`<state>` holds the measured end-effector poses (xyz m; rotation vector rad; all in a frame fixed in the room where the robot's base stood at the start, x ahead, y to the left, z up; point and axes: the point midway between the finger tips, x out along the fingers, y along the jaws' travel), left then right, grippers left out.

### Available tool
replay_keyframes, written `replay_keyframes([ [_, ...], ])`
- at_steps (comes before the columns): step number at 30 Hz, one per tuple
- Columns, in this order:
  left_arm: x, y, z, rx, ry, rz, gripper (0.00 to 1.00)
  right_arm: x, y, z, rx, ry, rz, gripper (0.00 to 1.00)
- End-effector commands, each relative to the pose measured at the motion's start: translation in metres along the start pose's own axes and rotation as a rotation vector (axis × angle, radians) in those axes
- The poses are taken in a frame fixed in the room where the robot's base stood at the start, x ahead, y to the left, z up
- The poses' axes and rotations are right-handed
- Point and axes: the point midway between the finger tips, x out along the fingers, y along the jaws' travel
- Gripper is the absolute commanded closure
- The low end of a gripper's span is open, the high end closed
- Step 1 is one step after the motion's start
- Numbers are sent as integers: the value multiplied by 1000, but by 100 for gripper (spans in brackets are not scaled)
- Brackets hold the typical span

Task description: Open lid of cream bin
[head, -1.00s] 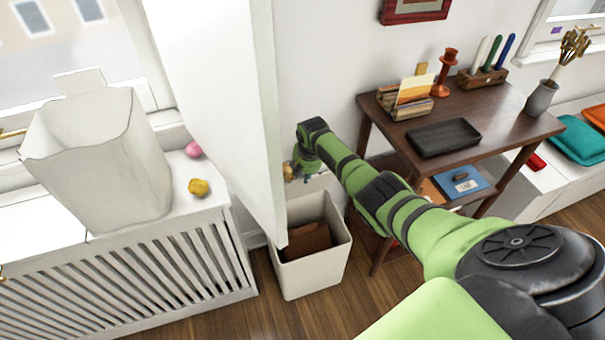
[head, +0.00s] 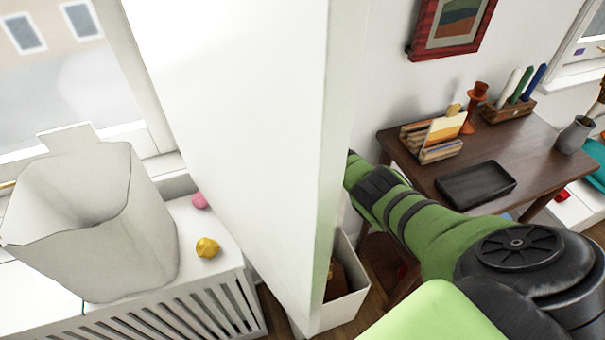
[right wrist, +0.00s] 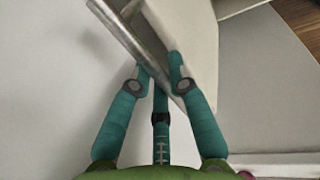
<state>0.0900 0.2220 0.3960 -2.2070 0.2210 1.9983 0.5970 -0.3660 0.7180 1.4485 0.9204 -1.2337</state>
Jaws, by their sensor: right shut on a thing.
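The cream bin (head: 345,310) stands on the floor, partly hidden behind a tall white panel (head: 245,110). Its visible top is open, with something brown (head: 338,283) inside. I cannot make out a separate lid on it. My right arm reaches behind the white panel, so its gripper is hidden in the head view. In the right wrist view my right gripper (right wrist: 161,68) has its teal fingers shut on the edge of a pale cream piece (right wrist: 190,35). I cannot tell which object this piece belongs to. My left gripper is not in view.
A grey metal bar (right wrist: 125,30) runs close to the right fingertips. A white paper-like bag (head: 105,230) and a yellow lump (head: 207,247) sit on the slatted ledge at left.

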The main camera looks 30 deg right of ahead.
Motion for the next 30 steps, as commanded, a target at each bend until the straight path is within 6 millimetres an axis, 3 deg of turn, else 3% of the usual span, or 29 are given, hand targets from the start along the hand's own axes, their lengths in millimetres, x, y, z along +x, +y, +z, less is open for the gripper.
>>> replay_keyframes([
  [15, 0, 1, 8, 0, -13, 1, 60, 3, -3, -2, -1, 2, -6, 100],
  [16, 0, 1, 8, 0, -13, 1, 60, 3, -3, -2, -1, 2, -6, 78],
  [18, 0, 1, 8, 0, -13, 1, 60, 3, -3, -2, -1, 2, -6, 58],
  [30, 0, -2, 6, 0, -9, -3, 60, -1, -1, 0, 0, 1, -1, 58],
])
